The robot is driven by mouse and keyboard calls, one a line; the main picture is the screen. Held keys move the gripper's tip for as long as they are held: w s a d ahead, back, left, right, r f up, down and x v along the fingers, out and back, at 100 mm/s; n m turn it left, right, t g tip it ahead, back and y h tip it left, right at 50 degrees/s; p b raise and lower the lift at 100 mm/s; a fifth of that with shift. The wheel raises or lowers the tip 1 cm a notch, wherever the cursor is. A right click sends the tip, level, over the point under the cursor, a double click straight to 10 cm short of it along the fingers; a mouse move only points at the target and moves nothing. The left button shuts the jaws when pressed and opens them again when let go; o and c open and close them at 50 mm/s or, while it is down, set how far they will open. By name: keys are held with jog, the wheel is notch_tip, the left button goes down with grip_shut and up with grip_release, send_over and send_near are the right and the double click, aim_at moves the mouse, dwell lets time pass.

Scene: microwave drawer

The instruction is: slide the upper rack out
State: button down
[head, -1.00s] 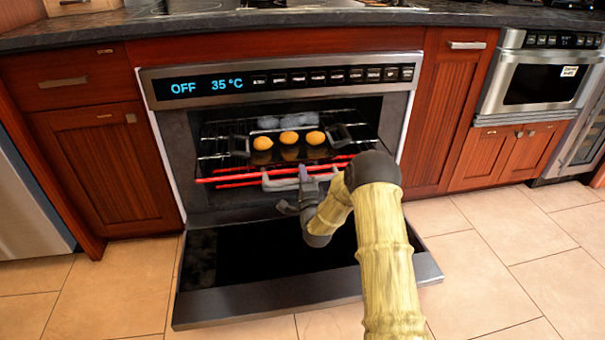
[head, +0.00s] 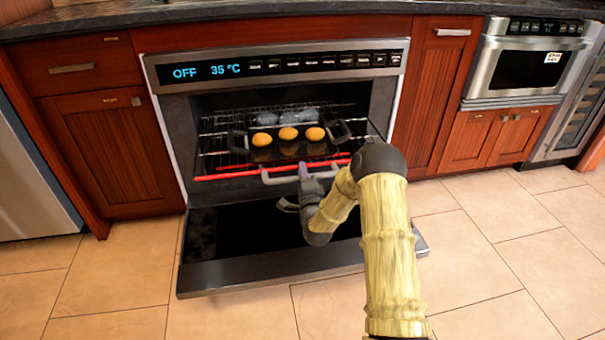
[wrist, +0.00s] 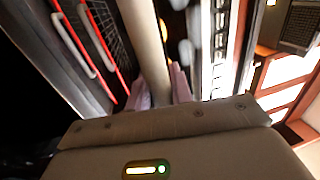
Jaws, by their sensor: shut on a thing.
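The upper rack (head: 212,143) is a dark wire shelf inside the open oven. It has a red front bar (head: 222,177) and a grey handle (head: 276,181). A black tray (head: 262,154) with three orange-yellow round items (head: 288,133) rests on it. My gripper (head: 303,172) is at the front of this rack, shut on its handle. In the wrist view the pale fingers (wrist: 163,88) meet around the pale handle bar (wrist: 144,45).
The oven door (head: 235,284) lies folded down under my arm. Red bars with grey handles (wrist: 80,45) show in the wrist view, apparently a lower rack. A microwave (head: 525,70) and cabinets flank the oven. The tiled floor (head: 490,250) in front is clear.

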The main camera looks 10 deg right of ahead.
jog(key=c, duration=1.3)
grip_release()
jog(key=shift+r, duration=0.3)
jog(key=shift+c, duration=0.2)
jog(key=shift+f, duration=0.1)
jog(key=s+f+p, duration=0.1)
jog(key=s, duration=0.7)
jog(key=s+f+p, duration=0.2)
jog(key=s, duration=0.7)
jog(key=shift+f, duration=0.25)
